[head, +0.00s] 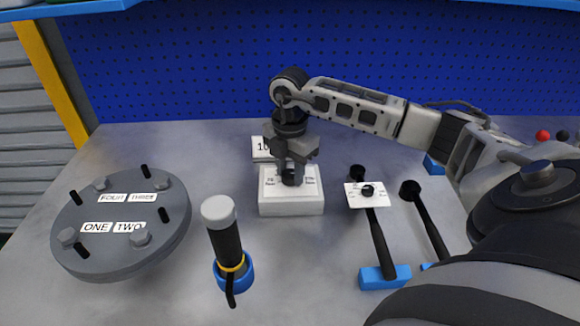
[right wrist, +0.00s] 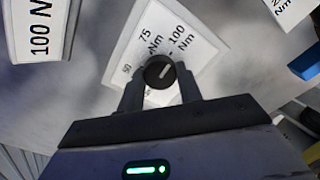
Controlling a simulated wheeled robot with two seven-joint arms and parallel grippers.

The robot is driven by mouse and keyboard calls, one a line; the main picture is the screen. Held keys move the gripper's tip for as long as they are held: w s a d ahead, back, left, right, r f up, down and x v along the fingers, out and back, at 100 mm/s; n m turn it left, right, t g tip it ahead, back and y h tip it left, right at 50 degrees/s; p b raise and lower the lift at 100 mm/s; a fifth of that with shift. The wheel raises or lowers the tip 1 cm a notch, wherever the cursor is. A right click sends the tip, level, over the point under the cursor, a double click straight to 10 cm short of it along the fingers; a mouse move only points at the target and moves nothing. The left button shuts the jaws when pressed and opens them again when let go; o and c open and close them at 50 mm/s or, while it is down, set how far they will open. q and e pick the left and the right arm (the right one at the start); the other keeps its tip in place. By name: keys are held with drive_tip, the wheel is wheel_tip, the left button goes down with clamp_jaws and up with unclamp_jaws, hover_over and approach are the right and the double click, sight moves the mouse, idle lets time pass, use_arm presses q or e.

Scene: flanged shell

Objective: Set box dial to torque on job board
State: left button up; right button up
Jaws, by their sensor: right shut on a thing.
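The white box (head: 291,205) stands mid-table in the head view, with a black dial (right wrist: 158,72) on its top plate. Labels 50, 75 and 100 Nm show around the dial in the right wrist view. The dial's white mark points up and right, on the 100 Nm side. My right gripper (head: 291,177) comes down from above, shut on the dial with one finger on each side. The job board (head: 261,149) is a small white sign behind the box, partly hidden by my gripper; it reads 100 N in the right wrist view (right wrist: 39,35). My left gripper is out of view.
A grey flanged disc (head: 120,222) with numbered labels and bolts lies at left. A black tool with a grey cap (head: 218,210) stands in a blue ring in front. A white dial card (head: 360,192) and black-handled tools (head: 380,250) lie right. A blue pegboard (head: 200,70) closes the back.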

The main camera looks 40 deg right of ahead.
sight(290, 174)
drive_tip(key=shift+w+d+r, duration=0.1)
drive_tip(key=shift+r, duration=0.05)
idle(0.3)
drive_tip(key=o, duration=1)
wheel_tip(290, 174, up, 16)
